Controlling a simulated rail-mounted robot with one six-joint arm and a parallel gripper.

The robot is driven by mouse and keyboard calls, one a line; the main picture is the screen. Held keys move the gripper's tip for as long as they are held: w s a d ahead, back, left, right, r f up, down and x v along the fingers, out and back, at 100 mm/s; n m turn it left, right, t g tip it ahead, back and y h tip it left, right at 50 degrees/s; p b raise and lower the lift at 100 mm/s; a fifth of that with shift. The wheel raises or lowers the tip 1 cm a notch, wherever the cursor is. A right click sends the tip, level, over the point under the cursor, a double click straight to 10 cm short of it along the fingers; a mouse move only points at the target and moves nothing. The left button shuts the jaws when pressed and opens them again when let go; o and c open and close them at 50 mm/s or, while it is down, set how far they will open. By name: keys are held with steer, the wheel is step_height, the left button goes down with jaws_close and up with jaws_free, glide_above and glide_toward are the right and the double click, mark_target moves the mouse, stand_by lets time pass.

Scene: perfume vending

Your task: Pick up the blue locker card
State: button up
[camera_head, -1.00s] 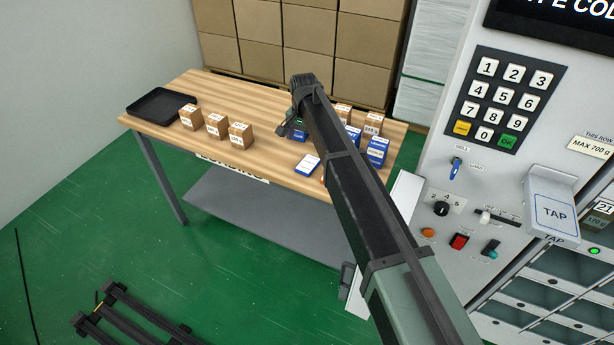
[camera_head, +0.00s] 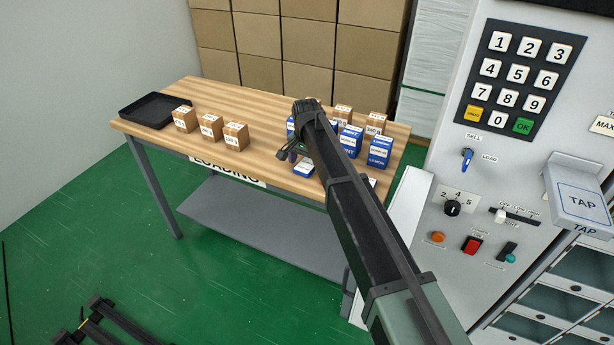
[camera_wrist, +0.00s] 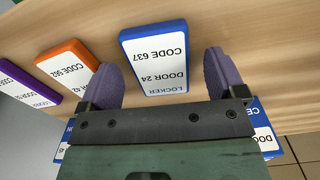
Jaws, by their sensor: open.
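The blue locker card (camera_wrist: 155,62) is a white-faced card with a blue edge, printed LOCKER DOOR 24 CODE 637. In the wrist view it shows between the two fingers of my gripper (camera_wrist: 160,66), with a gap on each side. The gripper is open and empty. In the head view the card (camera_head: 303,169) lies on the wooden table near its front edge. My gripper (camera_head: 287,151) is just behind it there, partly hidden by my arm.
An orange card (camera_wrist: 68,64) and a purple card (camera_wrist: 28,82) lie left of the blue one. Blue boxes (camera_head: 380,152) stand right of my arm on the table (camera_head: 255,165). Small brown boxes (camera_head: 236,136) and a black tray (camera_head: 155,111) are at left.

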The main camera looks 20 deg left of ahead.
mark_target(306, 165)
steer(key=shift+f, duration=0.25)
steer(key=shift+c, duration=0.3)
steer(key=c, duration=1)
steer(key=shift+o, duration=0.2)
step_height(306, 165, up, 20)
steer(key=p, duration=2)
steer(key=shift+p, duration=0.3)
